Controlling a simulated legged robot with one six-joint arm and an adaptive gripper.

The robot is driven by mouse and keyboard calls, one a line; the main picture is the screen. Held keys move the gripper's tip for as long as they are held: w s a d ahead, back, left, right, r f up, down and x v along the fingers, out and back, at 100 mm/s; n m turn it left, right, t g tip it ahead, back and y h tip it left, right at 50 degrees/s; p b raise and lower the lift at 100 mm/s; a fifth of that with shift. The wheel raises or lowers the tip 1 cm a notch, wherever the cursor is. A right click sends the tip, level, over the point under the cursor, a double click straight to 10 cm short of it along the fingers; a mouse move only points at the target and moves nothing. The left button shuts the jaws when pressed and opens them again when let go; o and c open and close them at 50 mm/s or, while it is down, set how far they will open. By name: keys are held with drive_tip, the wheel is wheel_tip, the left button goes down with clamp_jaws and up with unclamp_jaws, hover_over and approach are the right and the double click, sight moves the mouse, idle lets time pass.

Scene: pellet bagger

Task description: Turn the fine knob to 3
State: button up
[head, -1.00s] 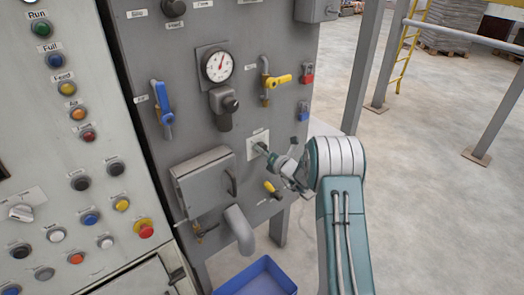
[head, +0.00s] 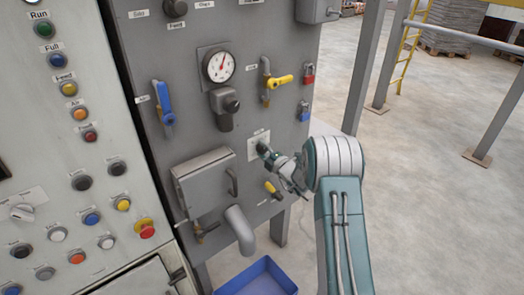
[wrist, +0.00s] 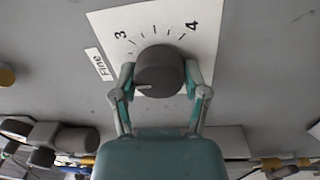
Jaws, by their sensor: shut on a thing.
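The fine knob (wrist: 160,66) is a dark grey round knob on a white dial plate (wrist: 205,28). In the wrist view the plate shows a "3", a "4" and tick marks between them, with a "Fine" label beside it. A white pointer mark on the knob faces the left finger, turned away from the "3" toward the lower left. My gripper (wrist: 159,78) is shut on the knob, one finger on each side. In the head view my gripper (head: 274,157) reaches the knob on the white plate (head: 252,151); the fingertips are hard to make out there.
Above the knob are a gauge (head: 218,66), a yellow valve handle (head: 281,81) and padlocks. A yellow-tipped lever (head: 271,187) sits just below my gripper. A grey box (head: 203,183) and pipe are at the lower left. A blue bin (head: 257,279) stands below.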

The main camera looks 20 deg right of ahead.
drive_tip(key=m, duration=0.6)
drive_tip(key=shift+d+h, duration=0.15)
drive_tip(key=shift+h, duration=0.15)
drive_tip(key=shift+f+m, duration=0.15)
drive_tip(key=shift+m, duration=1.75)
drive_tip(key=shift+f, duration=0.1)
drive_tip(key=o, duration=1.1)
drive_tip(key=shift+d, duration=0.1)
drive_tip(key=shift+r, duration=0.2)
drive_tip(key=v, duration=1.2)
drive_tip(key=shift+o, duration=0.2)
